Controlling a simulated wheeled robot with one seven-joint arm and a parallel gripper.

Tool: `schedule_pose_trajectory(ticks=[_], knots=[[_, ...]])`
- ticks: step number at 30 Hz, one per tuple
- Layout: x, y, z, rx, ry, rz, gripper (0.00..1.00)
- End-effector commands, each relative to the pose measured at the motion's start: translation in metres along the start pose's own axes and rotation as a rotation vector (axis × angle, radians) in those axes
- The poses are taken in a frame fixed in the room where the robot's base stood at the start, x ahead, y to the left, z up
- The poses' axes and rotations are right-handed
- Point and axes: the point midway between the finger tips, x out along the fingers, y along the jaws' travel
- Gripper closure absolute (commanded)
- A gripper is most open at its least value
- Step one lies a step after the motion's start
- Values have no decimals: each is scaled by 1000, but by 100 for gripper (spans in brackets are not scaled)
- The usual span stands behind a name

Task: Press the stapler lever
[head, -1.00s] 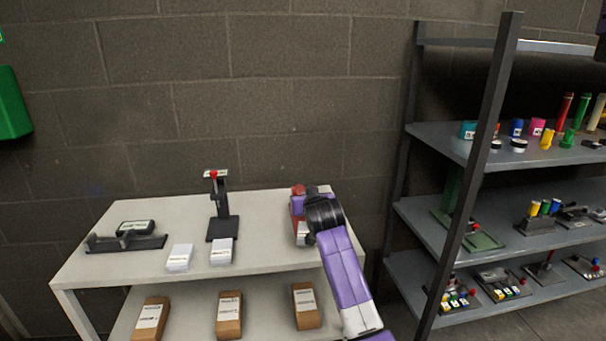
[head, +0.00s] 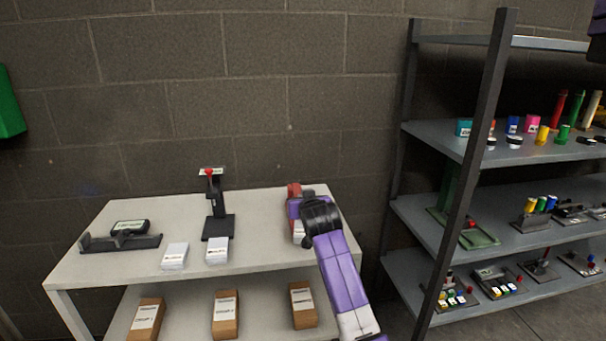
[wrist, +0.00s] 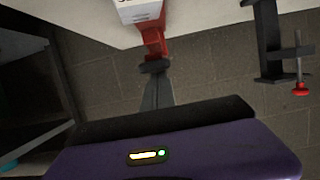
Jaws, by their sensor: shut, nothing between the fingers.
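A red and white device (head: 294,190) stands at the right end of the white table, partly hidden behind my arm. It also shows in the wrist view (wrist: 151,36), with a white lettered part and a red end; I cannot tell for sure that it is the stapler. My gripper (wrist: 155,67) is shut and empty, its dark fingertips at the red end. I cannot tell whether they touch it. A black upright stand with a red-knobbed lever (head: 216,205) is left of it on the table; its red knob (wrist: 300,89) shows in the wrist view.
White packs (head: 174,256) lie along the table's front edge, and a black holder (head: 120,243) is at its left. Brown boxes (head: 226,315) are on the lower shelf. A grey shelf rack (head: 440,145) stands to the right. A block wall (head: 260,110) is behind.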

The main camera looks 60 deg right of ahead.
Motion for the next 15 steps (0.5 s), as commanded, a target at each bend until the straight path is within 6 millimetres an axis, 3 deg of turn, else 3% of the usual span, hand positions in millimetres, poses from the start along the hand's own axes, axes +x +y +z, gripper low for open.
schedule_pose_trajectory(ticks=[2,8,10,15], knots=[[0,-2,2,-2,-25,-1,100],[-7,-4,-41,0,-6,-3,100],[-17,-5,-32,-1,-4,-4,100],[-50,-4,-32,-1,1,-3,100]])
